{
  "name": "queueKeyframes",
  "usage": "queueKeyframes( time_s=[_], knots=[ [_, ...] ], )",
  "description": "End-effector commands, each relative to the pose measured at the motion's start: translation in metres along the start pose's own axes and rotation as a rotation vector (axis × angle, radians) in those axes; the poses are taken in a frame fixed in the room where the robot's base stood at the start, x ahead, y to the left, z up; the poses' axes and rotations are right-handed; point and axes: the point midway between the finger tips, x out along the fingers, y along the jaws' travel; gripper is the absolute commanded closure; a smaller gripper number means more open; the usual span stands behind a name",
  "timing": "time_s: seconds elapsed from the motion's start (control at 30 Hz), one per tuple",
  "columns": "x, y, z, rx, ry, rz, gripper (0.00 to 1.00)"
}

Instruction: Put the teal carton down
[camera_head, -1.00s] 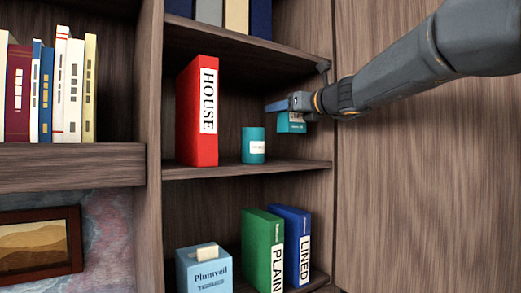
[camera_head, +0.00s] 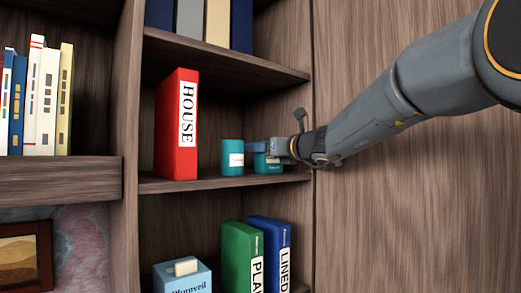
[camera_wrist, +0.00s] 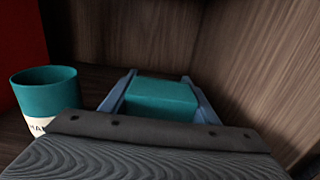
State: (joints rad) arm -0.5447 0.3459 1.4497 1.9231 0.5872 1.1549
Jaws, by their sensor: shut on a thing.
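The teal carton (camera_head: 267,164) is between the fingers of my gripper (camera_head: 262,149), low over the middle shelf at its right end. In the head view its base looks at or very near the shelf board; I cannot tell whether it touches. In the wrist view the carton's teal top (camera_wrist: 162,98) shows upright between the two blue fingers of my gripper (camera_wrist: 160,95), which are shut on it. Its lower part is hidden there by the gripper body.
A teal cylindrical cup (camera_head: 232,157) with a white label stands just left of the carton; it also shows in the wrist view (camera_wrist: 45,90). A red HOUSE binder (camera_head: 177,125) stands further left. The cabinet's side wall (camera_wrist: 250,65) is close on the right.

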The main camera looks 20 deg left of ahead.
Motion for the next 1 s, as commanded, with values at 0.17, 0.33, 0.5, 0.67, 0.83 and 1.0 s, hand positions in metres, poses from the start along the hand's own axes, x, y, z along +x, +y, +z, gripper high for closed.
queueKeyframes(
  time_s=[0.17, 0.33, 0.5, 0.67, 0.83, 1.0],
  knots=[
    [0.000, 0.000, -0.001, 0.000, 0.000, 0.000, 0.27],
    [0.000, 0.000, -0.001, 0.000, 0.000, 0.000, 0.27],
    [0.000, 0.000, 0.001, 0.001, 0.001, 0.000, 0.27],
    [-0.015, -0.002, 0.001, 0.000, -0.001, -0.002, 0.27],
    [-0.047, -0.002, 0.000, -0.002, -0.002, -0.002, 0.27],
    [-0.080, -0.001, 0.000, -0.002, -0.002, -0.001, 0.27]
  ],
)
